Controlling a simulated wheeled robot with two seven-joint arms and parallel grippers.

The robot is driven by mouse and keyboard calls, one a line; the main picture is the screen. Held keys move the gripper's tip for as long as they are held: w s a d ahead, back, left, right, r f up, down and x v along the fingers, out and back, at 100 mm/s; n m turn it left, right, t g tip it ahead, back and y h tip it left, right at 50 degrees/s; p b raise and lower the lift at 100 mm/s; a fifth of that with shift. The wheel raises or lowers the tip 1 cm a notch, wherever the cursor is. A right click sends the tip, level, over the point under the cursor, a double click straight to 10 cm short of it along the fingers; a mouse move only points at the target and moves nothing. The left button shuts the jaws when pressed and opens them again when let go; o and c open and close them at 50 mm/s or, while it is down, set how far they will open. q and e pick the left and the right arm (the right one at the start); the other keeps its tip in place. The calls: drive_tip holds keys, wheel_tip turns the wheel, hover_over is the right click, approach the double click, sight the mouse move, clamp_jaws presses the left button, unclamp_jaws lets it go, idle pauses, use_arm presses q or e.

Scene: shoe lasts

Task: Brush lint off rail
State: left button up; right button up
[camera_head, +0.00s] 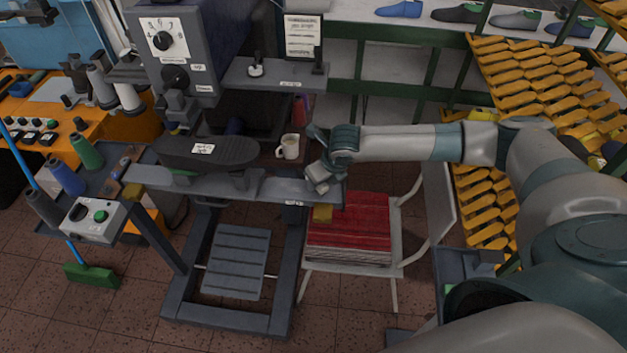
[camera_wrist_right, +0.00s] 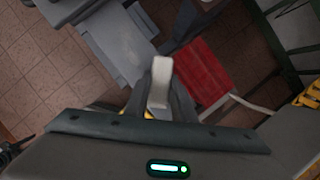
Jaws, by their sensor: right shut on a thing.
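The grey rail (camera_head: 270,188) runs across the front of the machine, under a dark sole-shaped pad (camera_head: 205,152). My right gripper (camera_head: 321,190) is at the rail's right end, pointing down. I cannot make out any lint. My left gripper is not in view.
A white mug (camera_head: 289,146) stands just behind the rail, left of my right gripper. A chair with a red-topped stack (camera_head: 348,225) is below and right. A control box (camera_head: 95,217) and thread cones are at the left. A green broom (camera_head: 90,275) rests on the floor.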

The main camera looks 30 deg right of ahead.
sight(333, 188)
drive_tip(key=shift+s+d+f, duration=0.2)
drive_tip(key=shift+s+d, duration=0.4)
drive_tip(key=shift+d, duration=0.1)
drive_tip(key=shift+s+d, duration=0.45)
drive_tip(key=shift+d, duration=0.15)
drive_tip(key=shift+s+d, duration=0.5)
drive_tip(key=shift+d, duration=0.3)
drive_tip(key=shift+d, duration=0.1)
drive_tip(key=shift+w, duration=0.1)
drive_tip(key=shift+w+a, duration=0.45)
drive_tip(key=shift+a, duration=0.35)
drive_tip(key=shift+w+a, duration=0.4)
drive_tip(key=shift+a, duration=0.35)
drive_tip(key=shift+a, duration=0.1)
